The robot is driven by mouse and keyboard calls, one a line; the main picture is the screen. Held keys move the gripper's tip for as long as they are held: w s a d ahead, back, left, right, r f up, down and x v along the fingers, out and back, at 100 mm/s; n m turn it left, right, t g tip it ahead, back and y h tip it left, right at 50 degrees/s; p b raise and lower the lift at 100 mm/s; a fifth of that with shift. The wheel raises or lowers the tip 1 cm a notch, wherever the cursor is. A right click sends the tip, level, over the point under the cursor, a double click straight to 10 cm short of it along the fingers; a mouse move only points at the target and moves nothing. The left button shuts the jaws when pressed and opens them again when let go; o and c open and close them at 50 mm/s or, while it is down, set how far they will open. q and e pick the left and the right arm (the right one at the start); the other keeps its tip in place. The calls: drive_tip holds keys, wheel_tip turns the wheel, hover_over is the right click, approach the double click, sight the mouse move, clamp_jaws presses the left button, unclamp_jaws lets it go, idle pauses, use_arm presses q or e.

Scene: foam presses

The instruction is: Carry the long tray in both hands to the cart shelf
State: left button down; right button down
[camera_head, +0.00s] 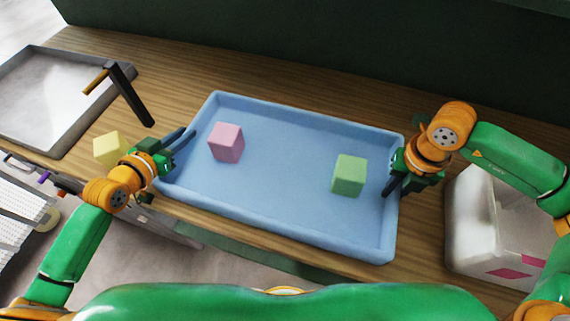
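The long tray (290,216) is light blue with a raised rim and lies on the wooden table. A pink block (226,143) sits in its left part and a green block (348,176) in its right part. My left gripper (184,142) is at the tray's left rim, its two dark fingers visibly apart. My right gripper (391,186) is at the right rim, with dark finger parts over the inner side of the wall. Its outer finger is hidden, so its grip is unclear. I cannot make out a cart shelf for certain.
A grey-rimmed tray (52,150) lies at the left, with a black and orange tool (130,94) beside it. A yellow block (108,149) is near my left gripper. A white bin (462,232) stands at the right. Bare wood (290,85) lies behind the blue tray.

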drive_tip(key=shift+r, duration=0.1)
